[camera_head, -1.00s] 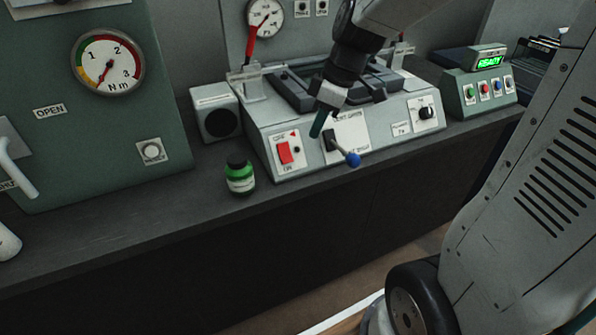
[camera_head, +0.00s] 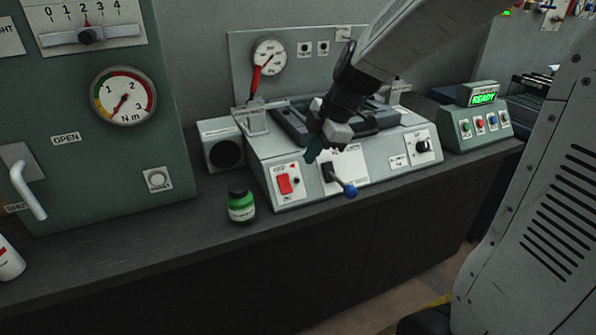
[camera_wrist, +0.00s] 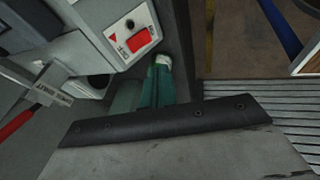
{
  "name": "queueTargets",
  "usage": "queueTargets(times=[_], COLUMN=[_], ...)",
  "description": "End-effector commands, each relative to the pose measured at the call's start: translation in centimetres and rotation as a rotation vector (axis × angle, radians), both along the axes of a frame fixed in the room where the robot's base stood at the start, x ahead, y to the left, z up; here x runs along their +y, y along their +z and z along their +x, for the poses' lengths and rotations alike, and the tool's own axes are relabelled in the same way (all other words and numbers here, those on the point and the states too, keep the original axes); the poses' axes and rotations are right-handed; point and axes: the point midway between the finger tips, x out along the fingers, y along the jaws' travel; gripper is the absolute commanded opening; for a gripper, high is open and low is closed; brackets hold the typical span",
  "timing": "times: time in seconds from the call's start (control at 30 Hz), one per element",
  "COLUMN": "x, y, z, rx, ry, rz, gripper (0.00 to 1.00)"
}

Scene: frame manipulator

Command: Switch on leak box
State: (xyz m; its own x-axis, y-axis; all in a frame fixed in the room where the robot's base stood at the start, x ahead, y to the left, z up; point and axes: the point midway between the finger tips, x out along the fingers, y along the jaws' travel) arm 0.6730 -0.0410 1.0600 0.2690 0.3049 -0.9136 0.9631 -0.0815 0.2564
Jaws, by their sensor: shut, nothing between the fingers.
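The leak box (camera_head: 262,170) is a pale grey console with a sloped front on the dark bench. A red rocker switch (camera_head: 285,184) sits on a white plate at its front left; the switch also shows in the wrist view (camera_wrist: 140,40). In the wrist view the fingers (camera_wrist: 160,66) appear just beside the switch plate, apparently apart from the switch.
A green cabinet with a gauge (camera_head: 124,97) fills the left. A small button box (camera_head: 484,124) with a READY display is at right.

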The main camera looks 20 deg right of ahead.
Motion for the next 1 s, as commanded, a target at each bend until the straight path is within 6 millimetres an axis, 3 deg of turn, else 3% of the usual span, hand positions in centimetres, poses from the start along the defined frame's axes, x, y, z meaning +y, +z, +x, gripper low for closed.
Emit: queueTargets(times=[0.5,0.73,1.0], x=[2.8,2.7,2.7], y=[-9.2,-11.0,-11.4], z=[2.7,4.8,5.4], rx=[0.006,0.002,0.0], ry=[-0.002,-0.004,-0.004], rz=[0.0,0.0,0.0], gripper=[0.0,0.0,0.0])
